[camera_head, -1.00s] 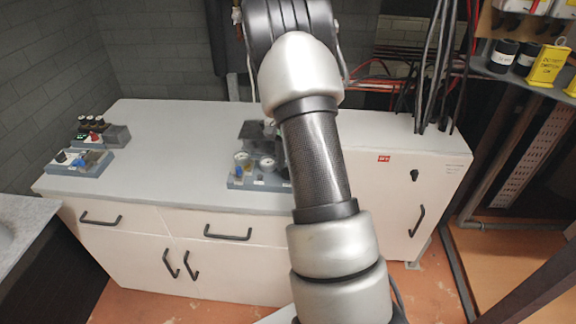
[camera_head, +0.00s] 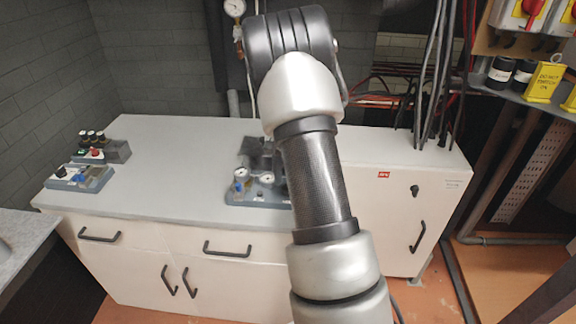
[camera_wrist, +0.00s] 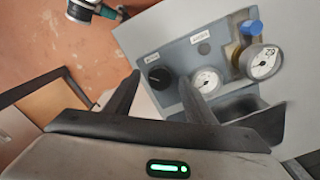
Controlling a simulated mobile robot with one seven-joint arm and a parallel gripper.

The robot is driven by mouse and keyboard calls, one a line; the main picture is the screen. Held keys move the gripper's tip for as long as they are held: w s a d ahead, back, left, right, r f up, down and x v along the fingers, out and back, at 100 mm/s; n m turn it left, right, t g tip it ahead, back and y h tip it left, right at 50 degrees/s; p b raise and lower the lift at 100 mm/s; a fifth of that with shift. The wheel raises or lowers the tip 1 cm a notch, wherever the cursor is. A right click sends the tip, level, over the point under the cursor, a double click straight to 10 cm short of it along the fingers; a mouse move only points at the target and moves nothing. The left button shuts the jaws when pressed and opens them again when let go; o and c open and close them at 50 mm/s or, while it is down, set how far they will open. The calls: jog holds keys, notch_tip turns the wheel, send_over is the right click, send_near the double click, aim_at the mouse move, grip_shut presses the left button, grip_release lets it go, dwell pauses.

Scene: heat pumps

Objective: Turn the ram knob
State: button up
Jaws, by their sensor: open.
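A round black knob (camera_wrist: 158,77) sits on a grey-blue panel (camera_wrist: 177,50) in the wrist view, beside a small label too blurred to read. My gripper (camera_wrist: 160,79) is open and empty. Its two dark fingers appear on either side of the knob in the picture; I cannot tell how far above it they are. In the head view the same panel (camera_head: 240,197) lies on the cabinet top, partly hidden by my arm, and my gripper is hidden there. I cannot read which knob is named ram.
Two white dial gauges (camera_wrist: 264,62) and a blue-topped fitting (camera_wrist: 250,28) stand on the panel near my right finger. A second control panel (camera_head: 80,177) lies at the left of the white cabinet (camera_head: 160,150). Black cables (camera_head: 435,80) rise at the right.

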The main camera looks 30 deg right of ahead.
notch_tip(320, 180, up, 17)
jog(key=shift+p, duration=0.45)
jog(key=s+a+r+n+t+p, duration=0.35)
jog(key=s+a+r+n, duration=0.35)
jog(key=s+a+r, duration=0.65)
jog(key=s+a+n+t+p, duration=0.2)
jog(key=s+a+n, duration=0.4)
jog(key=s, duration=0.6)
jog(key=shift+a+r+n, duration=0.15)
jog(key=shift+r+n, duration=0.15)
